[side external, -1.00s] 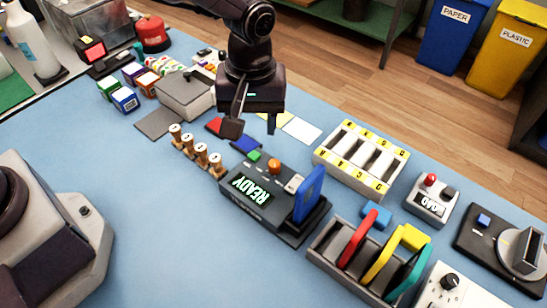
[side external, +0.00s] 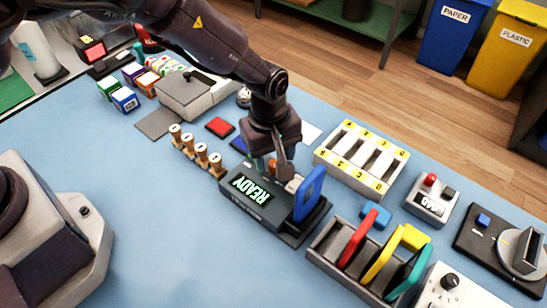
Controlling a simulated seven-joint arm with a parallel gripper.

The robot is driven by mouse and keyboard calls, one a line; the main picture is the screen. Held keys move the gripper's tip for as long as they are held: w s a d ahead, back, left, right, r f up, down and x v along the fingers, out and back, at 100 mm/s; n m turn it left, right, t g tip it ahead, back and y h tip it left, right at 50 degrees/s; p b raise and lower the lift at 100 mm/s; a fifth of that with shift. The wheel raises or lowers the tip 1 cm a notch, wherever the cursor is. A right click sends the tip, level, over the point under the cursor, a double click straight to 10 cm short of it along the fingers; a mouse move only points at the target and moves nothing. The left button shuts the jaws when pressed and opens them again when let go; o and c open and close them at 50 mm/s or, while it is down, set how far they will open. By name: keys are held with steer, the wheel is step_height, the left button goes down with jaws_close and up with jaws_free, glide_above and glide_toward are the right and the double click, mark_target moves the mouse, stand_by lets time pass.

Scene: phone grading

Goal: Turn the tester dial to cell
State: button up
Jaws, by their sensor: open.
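A dark tester (side external: 268,215) with a lit green READY display (side external: 252,190) sits mid-table. A blue phone (side external: 309,193) stands upright at its right end. An orange knob (side external: 272,165) on its back edge is partly hidden by my gripper. My gripper (side external: 279,168) is open, pointing down over the back of the tester, close to the orange knob; I cannot tell whether they touch. A white box with a black dial (side external: 449,281) is at the bottom right, cut off by the frame. Dial markings are too small to read, so which control is marked cell does not show.
A rack (side external: 325,251) holds red, yellow and teal phones right of the tester. A white sorting bin (side external: 348,178) with yellow labels stands behind it. Wooden pegs (side external: 200,154) stand left of the tester. The blue table in front of the tester is clear.

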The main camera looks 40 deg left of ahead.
steer(key=shift+w+f, duration=0.1)
steer(key=shift+f, duration=0.9)
steer(key=c, duration=0.9)
